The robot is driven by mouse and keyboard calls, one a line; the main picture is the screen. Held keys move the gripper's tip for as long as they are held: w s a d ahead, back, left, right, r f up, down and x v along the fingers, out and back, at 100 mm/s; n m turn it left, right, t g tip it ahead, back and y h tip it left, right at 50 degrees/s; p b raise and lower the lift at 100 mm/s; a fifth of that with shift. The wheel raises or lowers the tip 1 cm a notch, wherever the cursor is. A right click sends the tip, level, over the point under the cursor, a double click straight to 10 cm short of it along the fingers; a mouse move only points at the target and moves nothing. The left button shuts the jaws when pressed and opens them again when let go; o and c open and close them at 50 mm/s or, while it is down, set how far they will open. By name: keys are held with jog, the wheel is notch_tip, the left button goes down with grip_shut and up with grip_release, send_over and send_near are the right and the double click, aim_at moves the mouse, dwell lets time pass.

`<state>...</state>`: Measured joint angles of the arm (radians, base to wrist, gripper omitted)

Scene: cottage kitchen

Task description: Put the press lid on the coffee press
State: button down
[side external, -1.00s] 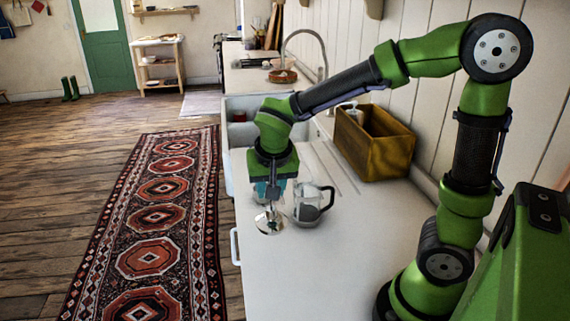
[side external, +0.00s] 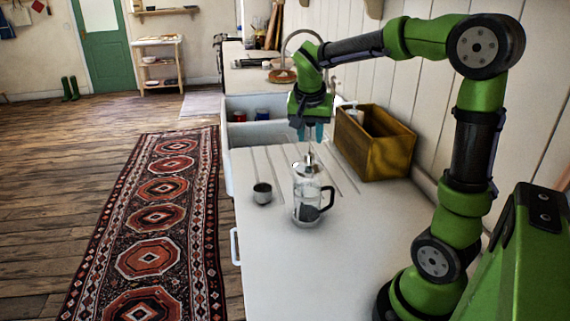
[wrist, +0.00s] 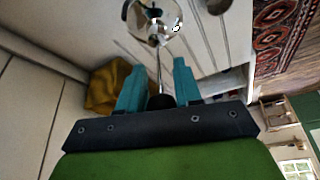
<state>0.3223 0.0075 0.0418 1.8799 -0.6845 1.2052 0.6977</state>
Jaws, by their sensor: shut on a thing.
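The coffee press (side external: 306,205) is a clear glass jug with a dark handle on its right and dark contents at the bottom, upright on the white counter. The press lid (side external: 307,164) is a shiny metal dome with a thin rod rising from it. My gripper (side external: 310,136) is above the press, shut on the top of the lid's rod. The lid is at the press mouth; I cannot tell whether it touches the rim. In the wrist view the lid (wrist: 157,22) hangs beyond my gripper (wrist: 158,78), and its rod runs between the teal fingers. The press is not distinguishable there.
A small metal cup (side external: 262,193) stands left of the press. A wooden box (side external: 378,150) stands behind right, near the wall. The sink (side external: 262,128) with a faucet (side external: 318,62) is behind. The front counter is clear.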

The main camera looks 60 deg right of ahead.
aim_at(310, 142)
jog(key=shift+f, duration=1.55)
jog(key=shift+f, duration=0.55)
jog(key=c, duration=1.1)
grip_release()
jog(key=shift+o, duration=0.2)
jog(key=v, duration=1.1)
jog(key=shift+a+f, duration=0.1)
jog(key=shift+a, duration=0.05)
jog(key=s+a+f+n+t+y, duration=0.2)
jog(key=s+a+n+y, duration=0.1)
jog(key=a, duration=0.4)
jog(key=s+a+f+n+t+y, duration=0.3)
jog(key=s+a+n, duration=0.3)
jog(key=a, duration=0.2)
jog(key=shift+s+a+f, duration=0.2)
jog(key=shift+s+a, duration=0.1)
jog(key=shift+s, duration=0.1)
